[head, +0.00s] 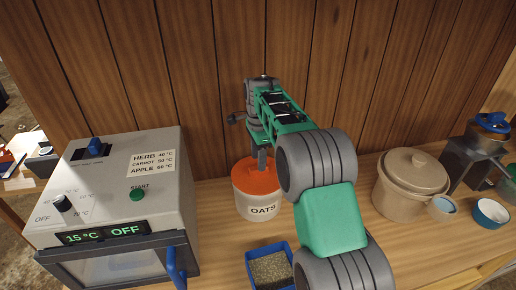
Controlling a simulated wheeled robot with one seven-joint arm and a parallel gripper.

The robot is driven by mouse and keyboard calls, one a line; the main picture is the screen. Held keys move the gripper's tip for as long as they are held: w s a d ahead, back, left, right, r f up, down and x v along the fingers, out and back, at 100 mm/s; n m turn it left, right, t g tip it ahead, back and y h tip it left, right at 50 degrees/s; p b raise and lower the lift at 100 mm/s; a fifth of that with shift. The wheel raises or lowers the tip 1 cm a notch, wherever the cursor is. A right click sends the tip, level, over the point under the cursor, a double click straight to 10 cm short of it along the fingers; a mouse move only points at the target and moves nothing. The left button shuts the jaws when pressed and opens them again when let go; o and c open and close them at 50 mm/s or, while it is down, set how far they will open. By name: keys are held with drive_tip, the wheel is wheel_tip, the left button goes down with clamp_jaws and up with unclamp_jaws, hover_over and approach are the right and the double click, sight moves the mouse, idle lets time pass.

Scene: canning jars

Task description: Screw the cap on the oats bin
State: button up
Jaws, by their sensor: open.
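The oats bin (262,208) is a cream round tub labelled OATS, upright on the wooden counter near the wall. Its orange cap (250,178) lies on top of the bin. I cannot tell from this view whether the cap's threads are engaged. My gripper (262,160) is open and points down just over the cap. A grey finger shows at or just above the cap's top, and contact cannot be told. My green and grey arm hides the right side of the cap and bin.
A dehydrator (110,200) with a display reading OFF stands at left. A blue tray (252,284) of grains lies in front of the bin. A beige lidded crock (402,195), a small cup (440,208) and a blue bowl (490,213) stand at right. The wall (185,80) is close behind.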

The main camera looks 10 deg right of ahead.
sight(258, 173)
drive_tip(key=shift+f, duration=1.7)
clamp_jaws()
drive_tip(key=c, duration=0.7)
unclamp_jaws()
clamp_jaws()
